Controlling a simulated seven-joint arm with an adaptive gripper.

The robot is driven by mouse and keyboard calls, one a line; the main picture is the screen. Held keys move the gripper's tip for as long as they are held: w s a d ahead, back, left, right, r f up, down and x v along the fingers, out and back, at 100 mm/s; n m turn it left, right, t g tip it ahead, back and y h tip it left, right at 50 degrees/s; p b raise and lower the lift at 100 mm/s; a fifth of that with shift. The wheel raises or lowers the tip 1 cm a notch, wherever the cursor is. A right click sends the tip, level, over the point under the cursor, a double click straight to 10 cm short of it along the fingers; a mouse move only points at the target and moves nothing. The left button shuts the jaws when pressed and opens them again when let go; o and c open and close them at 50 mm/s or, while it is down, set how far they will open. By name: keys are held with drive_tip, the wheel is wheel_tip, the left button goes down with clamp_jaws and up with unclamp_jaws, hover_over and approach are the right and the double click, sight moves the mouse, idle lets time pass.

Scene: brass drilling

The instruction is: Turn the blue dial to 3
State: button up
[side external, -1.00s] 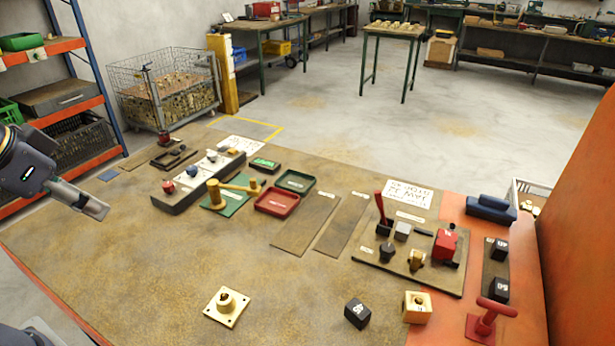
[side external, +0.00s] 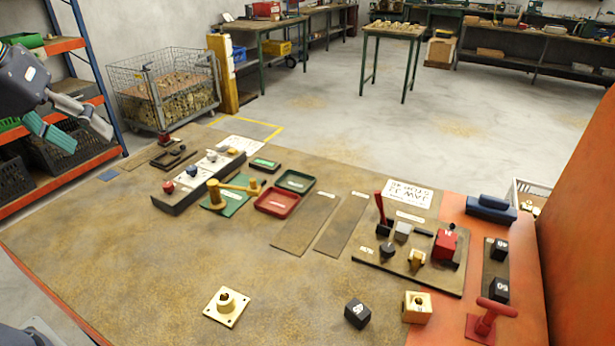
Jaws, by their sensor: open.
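The blue dial (side external: 191,171) sits on a long grey panel (side external: 176,206) at the left part of the bench. A red knob (side external: 168,187) is in front of it on the same panel, and a pale knob (side external: 212,156) is behind it. The dial's marks are too small to read, so its setting cannot be told. My gripper (side external: 86,142) is at the far left, above and apart from the panel. Its two fingers, one teal and one grey, are spread with nothing between them.
A brass post with a handle (side external: 216,193) stands close right of the panel, on a green plate. Red (side external: 277,201) and green (side external: 296,181) trays lie beyond. A flanged brass part (side external: 227,307) is at the front. The bench's left front is clear.

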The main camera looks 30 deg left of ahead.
drive_tip(key=w+a+r+n+g, duration=0.1)
drive_tip(key=w+a+r+n, duration=0.2)
drive_tip(key=w, duration=0.3)
drive_tip(key=w+a+r+n, duration=0.3)
drive_tip(key=w+r, duration=0.1)
drive_tip(key=w, duration=0.2)
drive_tip(key=n+g+y, duration=0.5)
drive_tip(key=n, duration=0.1)
hover_over(192, 168)
drive_tip(key=d, duration=0.7)
wheel_tip(192, 168, down, 24)
drive_tip(key=r, duration=0.1)
drive_tip(key=x, duration=1.6)
drive_tip(key=shift+f, duration=0.15)
clamp_jaws()
drive_tip(key=shift+m, duration=0.3)
